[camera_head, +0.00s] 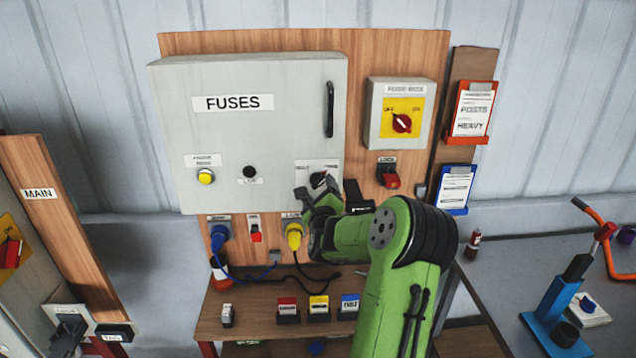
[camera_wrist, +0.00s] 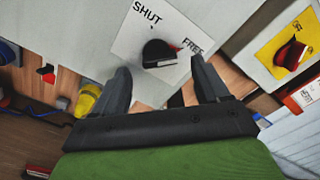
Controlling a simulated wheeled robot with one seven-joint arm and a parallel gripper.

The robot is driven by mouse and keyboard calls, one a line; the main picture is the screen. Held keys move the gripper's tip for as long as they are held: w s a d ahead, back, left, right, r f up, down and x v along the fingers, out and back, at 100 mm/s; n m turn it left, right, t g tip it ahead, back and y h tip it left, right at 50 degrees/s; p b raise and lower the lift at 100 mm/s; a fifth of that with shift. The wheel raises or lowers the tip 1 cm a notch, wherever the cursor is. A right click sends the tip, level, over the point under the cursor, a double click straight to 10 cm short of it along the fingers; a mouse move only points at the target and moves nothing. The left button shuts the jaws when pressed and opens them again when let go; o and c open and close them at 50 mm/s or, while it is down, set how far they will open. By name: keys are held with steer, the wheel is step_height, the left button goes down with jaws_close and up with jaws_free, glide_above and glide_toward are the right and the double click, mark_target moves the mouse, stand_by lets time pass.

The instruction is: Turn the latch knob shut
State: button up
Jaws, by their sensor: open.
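The latch knob (camera_wrist: 158,52) is a black round knob with a red pointer mark, on a white plate (camera_wrist: 130,42) marked SHUT and FREE. In the wrist view its red mark points toward the FREE side. In the head view the knob (camera_head: 318,180) shows low on the right of the grey FUSES door (camera_head: 270,130), partly hidden by my gripper. My gripper (camera_wrist: 165,82) is open and empty, its two fingers apart just short of the knob. In the head view my gripper (camera_head: 318,190) is in front of the plate; contact cannot be told.
A rotary switch (camera_head: 402,122) on a yellow plate is right of the door, with a red-and-black knob (camera_head: 390,177) below. Blue (camera_head: 221,238) and yellow (camera_head: 294,234) plugs hang under the box. A shelf (camera_head: 255,325) holds labelled blocks. A black handle (camera_head: 328,109) projects from the door.

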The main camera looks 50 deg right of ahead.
mark_target(318, 184)
steer(key=x, duration=0.4)
steer(key=shift+a, duration=0.1)
steer(key=c, duration=1)
